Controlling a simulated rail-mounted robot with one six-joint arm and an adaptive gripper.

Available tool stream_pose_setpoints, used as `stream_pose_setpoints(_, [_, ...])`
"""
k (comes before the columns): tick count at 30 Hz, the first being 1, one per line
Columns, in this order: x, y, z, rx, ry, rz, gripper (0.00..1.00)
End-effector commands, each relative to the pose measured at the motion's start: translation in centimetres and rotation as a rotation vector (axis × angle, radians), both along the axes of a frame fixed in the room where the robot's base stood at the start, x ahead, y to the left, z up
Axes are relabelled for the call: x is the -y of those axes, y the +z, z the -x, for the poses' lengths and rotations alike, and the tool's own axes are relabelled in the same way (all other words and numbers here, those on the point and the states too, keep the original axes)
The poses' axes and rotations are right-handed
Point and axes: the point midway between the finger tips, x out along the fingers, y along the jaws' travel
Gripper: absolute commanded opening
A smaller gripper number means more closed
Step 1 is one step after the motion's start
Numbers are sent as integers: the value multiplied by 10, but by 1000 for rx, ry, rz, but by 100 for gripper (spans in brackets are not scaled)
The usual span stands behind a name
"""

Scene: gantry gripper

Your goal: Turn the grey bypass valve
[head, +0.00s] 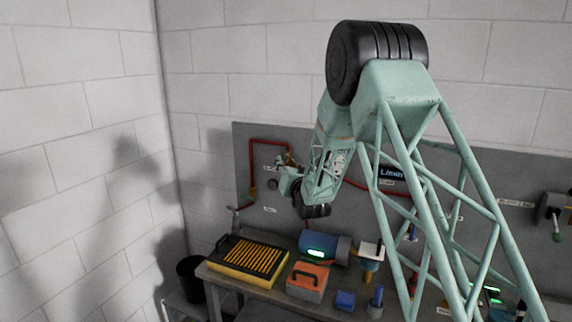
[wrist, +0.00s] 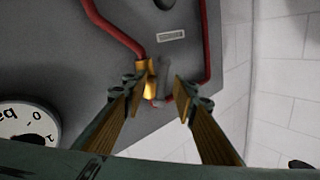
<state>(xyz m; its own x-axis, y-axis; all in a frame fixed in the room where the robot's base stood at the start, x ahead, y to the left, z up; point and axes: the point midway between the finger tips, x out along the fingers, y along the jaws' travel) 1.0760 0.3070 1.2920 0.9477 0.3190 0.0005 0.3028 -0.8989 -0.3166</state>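In the wrist view, my gripper (wrist: 166,90) is open, its two fingers apart and pointing at the grey wall panel. A brass fitting (wrist: 151,78) on the red pipe shows by the left fingertip. A dull grey piece (wrist: 178,76), possibly the handle of the grey bypass valve, shows between the fingertips, partly hidden by the right one. I cannot tell whether either finger touches it. In the head view, my gripper (head: 286,170) is small against the panel near the brass parts, and the valve cannot be made out clearly.
Red pipes (head: 255,160) run along the panel (head: 245,135). A white dial (wrist: 27,122) is at left in the wrist view. Below stands a bench with a yellow-black tray (head: 220,258), an orange box (head: 307,293) and a blue cylinder (head: 318,240). A black bucket (head: 190,275) stands left.

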Motion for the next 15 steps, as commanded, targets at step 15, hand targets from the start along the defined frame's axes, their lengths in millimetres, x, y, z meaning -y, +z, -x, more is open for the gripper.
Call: stream_pose_setpoints(15, [-1,-1,-2,0,0,0,11])
